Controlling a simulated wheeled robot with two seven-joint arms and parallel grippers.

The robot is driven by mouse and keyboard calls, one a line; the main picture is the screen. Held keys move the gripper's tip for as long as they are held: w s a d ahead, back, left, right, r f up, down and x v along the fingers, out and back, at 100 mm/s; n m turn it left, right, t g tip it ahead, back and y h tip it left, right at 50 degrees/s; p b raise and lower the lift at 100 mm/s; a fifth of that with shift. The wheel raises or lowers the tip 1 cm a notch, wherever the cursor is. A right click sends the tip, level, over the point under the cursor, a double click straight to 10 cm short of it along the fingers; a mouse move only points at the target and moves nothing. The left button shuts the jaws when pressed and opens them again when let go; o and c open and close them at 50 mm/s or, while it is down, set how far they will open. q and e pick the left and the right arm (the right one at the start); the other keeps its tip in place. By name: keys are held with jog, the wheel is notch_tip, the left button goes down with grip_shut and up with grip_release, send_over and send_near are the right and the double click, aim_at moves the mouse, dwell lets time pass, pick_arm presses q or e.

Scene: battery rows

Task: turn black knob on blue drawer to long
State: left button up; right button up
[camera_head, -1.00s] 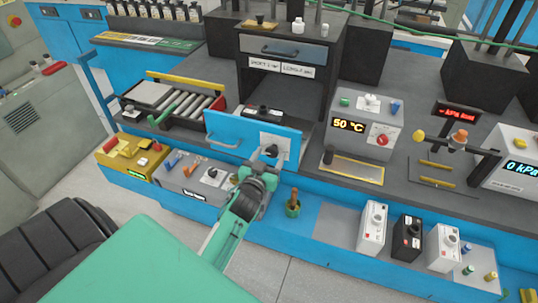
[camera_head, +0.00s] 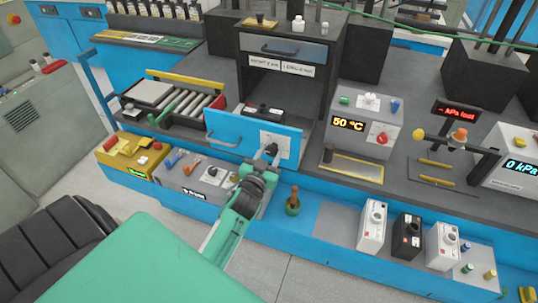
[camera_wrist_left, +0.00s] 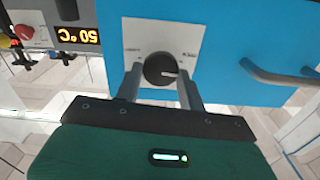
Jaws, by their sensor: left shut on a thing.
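The blue drawer (camera_head: 225,128) is pulled out of the dark cabinet, with a pale handle on its front. The black knob (camera_wrist_left: 161,69) sits on a white plate (camera_wrist_left: 140,35) on the drawer front. Its white mark points right in the left wrist view, which is upside down. Small labels on the plate are too small to read. My left gripper (camera_wrist_left: 163,88) is shut on the black knob, one finger on each side. In the head view the left gripper (camera_head: 268,157) partly covers the knob (camera_head: 271,149). My right gripper is not in view.
The drawer handle (camera_wrist_left: 275,75) is beside the gripper. A 50 °C box (camera_head: 362,110) stands right of the drawer. A roller tray (camera_head: 180,105) is at left.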

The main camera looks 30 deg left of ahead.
pick_arm(q)
jog(key=m, duration=0.5)
jog(key=shift+d+p, duration=0.1)
jog(key=shift+p, duration=0.25)
jog(key=m, duration=0.5)
jog(key=shift+d+f+m, duration=0.1)
jog(key=shift+m, duration=0.3)
jog(key=o, duration=1)
jog(key=shift+c, duration=0.2)
